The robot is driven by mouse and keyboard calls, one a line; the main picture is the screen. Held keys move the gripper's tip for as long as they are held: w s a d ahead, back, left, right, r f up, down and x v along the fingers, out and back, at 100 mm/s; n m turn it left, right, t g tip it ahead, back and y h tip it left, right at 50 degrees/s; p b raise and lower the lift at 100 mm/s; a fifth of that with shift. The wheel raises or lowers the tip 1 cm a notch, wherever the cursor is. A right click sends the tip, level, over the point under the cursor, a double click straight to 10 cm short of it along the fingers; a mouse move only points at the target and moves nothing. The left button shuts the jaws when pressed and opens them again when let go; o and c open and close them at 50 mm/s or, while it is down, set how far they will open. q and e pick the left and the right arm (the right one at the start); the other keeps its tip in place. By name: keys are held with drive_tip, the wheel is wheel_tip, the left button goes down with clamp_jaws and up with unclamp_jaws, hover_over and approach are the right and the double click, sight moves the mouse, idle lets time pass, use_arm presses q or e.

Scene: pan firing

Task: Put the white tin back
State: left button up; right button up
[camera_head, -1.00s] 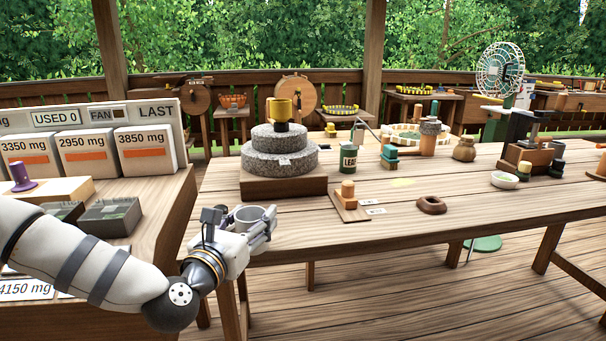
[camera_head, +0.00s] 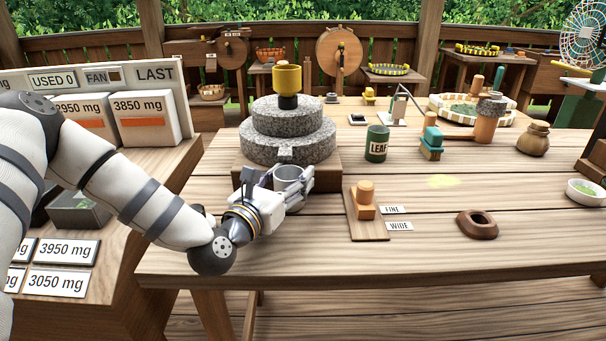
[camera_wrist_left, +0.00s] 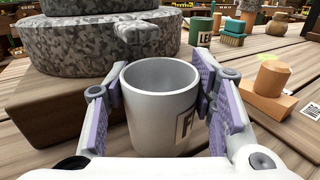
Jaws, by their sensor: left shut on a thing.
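The white tin (camera_head: 289,174) is an open, empty-looking cup, upright between the fingers of my left gripper (camera_head: 291,181). In the left wrist view the tin (camera_wrist_left: 158,112) has a dark-framed label, partly hidden by a finger, and purple pads flank it on both sides. The gripper is shut on it. The tin is just in front of the stone mill's wooden base (camera_head: 325,177); I cannot tell whether its bottom touches the table. My right gripper is not in view.
The stone mill (camera_head: 290,140) with a yellow cup (camera_head: 287,78) stands behind the tin. A green LEAF tin (camera_head: 377,144), a wooden block stand (camera_head: 368,226) with FINE and WIDE cards, and a brown ring (camera_head: 477,225) are to the right. The table's front middle is clear.

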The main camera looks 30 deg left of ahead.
use_arm(q)
drive_tip(key=shift+s+d, duration=0.15)
drive_tip(key=shift+s, duration=0.9)
drive_tip(key=shift+f, duration=0.2)
drive_tip(key=o, duration=0.9)
drive_tip(key=shift+w+f, duration=0.15)
drive_tip(key=shift+w, duration=0.1)
drive_tip(key=o, duration=0.4)
drive_tip(key=shift+r, duration=0.2)
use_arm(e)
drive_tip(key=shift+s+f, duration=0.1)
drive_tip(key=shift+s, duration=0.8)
use_arm(q)
drive_tip(key=shift+r, duration=0.3)
drive_tip(key=s, duration=0.4)
drive_tip(key=s+p, duration=0.1)
drive_tip(key=s, duration=0.7)
drive_tip(key=shift+d+f, duration=0.15)
drive_tip(key=shift+d, duration=0.1)
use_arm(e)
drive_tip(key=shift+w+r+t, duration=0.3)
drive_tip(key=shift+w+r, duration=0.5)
